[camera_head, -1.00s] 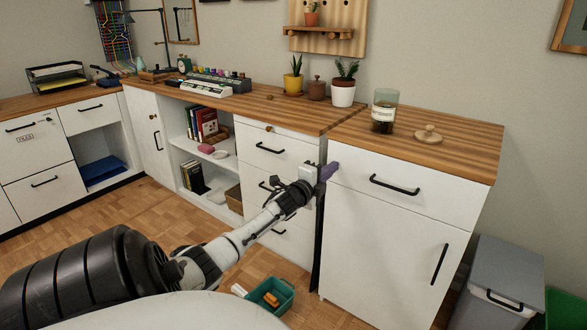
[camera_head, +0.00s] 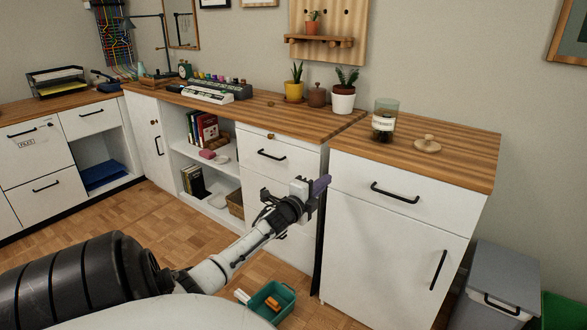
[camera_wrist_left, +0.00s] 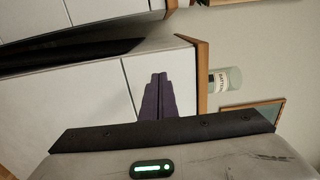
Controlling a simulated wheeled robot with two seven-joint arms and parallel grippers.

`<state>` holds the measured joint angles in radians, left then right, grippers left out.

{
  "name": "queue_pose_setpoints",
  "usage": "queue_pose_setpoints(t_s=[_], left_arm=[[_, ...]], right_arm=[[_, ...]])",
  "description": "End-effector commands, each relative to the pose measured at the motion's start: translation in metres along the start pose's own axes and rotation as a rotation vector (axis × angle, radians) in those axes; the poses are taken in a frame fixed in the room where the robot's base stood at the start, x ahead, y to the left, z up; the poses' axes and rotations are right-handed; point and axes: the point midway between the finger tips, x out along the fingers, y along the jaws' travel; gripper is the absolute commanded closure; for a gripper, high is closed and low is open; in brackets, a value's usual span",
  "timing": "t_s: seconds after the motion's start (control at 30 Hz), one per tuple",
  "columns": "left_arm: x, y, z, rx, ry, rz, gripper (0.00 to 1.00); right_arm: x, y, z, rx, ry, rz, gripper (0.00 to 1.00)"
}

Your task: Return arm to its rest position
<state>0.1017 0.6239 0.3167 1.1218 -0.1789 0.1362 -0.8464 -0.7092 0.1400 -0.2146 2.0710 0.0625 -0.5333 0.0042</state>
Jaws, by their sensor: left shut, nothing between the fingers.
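My left arm comes in from the lower left in the head view. Its gripper (camera_head: 321,185) has purple fingers, shut with nothing between them. It is in front of the white cabinets, below the worktop edge and near the gap between two cabinets. In the left wrist view the two purple fingers (camera_wrist_left: 156,96) lie side by side against the white cabinet front behind them. I cannot tell how far they are from that front. My right gripper is not in view.
A glass jar (camera_head: 384,121) and a wooden lid (camera_head: 427,144) stand on the right worktop (camera_head: 470,160). The jar also shows in the left wrist view (camera_wrist_left: 217,82). A teal bin (camera_head: 271,302) sits on the floor, a grey bin (camera_head: 500,275) at the right. Drawers are shut.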

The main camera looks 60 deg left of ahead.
Motion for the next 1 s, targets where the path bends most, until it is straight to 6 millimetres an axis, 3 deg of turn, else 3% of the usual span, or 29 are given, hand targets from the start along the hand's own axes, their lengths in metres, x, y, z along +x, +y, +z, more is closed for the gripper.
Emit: queue_pose_setpoints(t_s=[0.2,0.4,0.83,0.93,1.0], left_arm=[[-0.047,0.001,-0.001,0.000,0.002,0.005,1.00],[-0.078,0.003,-0.001,0.000,0.002,0.005,1.00],[-0.090,0.004,-0.002,-0.004,0.003,0.006,1.00],[-0.097,0.014,-0.016,-0.046,0.017,0.039,1.00],[-0.109,0.030,-0.038,-0.115,0.036,0.093,1.00]], right_arm=[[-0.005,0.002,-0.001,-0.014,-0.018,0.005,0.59],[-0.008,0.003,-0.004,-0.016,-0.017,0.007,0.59],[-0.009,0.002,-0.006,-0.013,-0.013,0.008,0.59],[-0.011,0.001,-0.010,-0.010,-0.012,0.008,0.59],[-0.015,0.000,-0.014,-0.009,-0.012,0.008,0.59]])
